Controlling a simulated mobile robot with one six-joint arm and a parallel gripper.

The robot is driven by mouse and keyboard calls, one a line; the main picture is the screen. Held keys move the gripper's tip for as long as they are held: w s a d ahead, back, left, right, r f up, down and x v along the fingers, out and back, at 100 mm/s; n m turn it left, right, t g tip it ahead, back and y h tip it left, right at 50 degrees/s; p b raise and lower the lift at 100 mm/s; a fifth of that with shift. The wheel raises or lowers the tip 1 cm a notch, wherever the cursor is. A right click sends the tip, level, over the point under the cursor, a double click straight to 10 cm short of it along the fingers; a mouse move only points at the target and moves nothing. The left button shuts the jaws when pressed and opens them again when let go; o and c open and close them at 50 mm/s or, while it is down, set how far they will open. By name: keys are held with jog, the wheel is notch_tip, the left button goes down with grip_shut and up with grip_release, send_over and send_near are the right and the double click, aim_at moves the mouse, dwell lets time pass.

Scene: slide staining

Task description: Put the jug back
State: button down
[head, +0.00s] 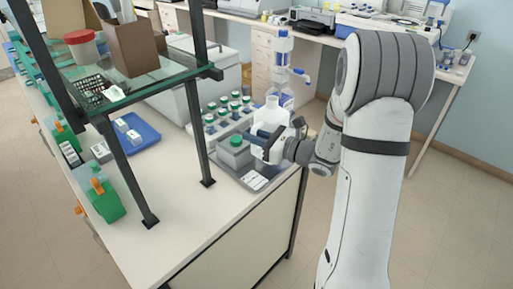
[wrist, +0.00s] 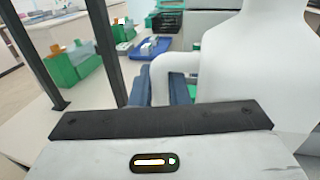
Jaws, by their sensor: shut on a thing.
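The white jug (head: 268,116) is at the right end of the bench, upright or nearly so. In the wrist view the jug (wrist: 245,75) fills the right side, and its handle (wrist: 178,62) reaches left between my blue fingers. My gripper (head: 268,146) is shut on the handle, and it also shows in the wrist view (wrist: 168,88). The jug's base is hidden behind my gripper in the head view, so I cannot tell whether it touches the bench.
Several green-capped bottles (head: 222,116) stand left of the jug. A grey container with a green cap (head: 235,152) is close to my gripper. Shelf posts (head: 196,130) rise from the bench (head: 185,225). A blue tray (head: 140,138) lies further left. The front bench top is clear.

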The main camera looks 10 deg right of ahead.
aim_at(256, 148)
jog(key=shift+f, duration=2.1)
jog(key=shift+f, duration=0.2)
jog(key=c, duration=1.4)
grip_release()
jog(key=shift+s, duration=0.1)
jog(key=shift+r, duration=0.2)
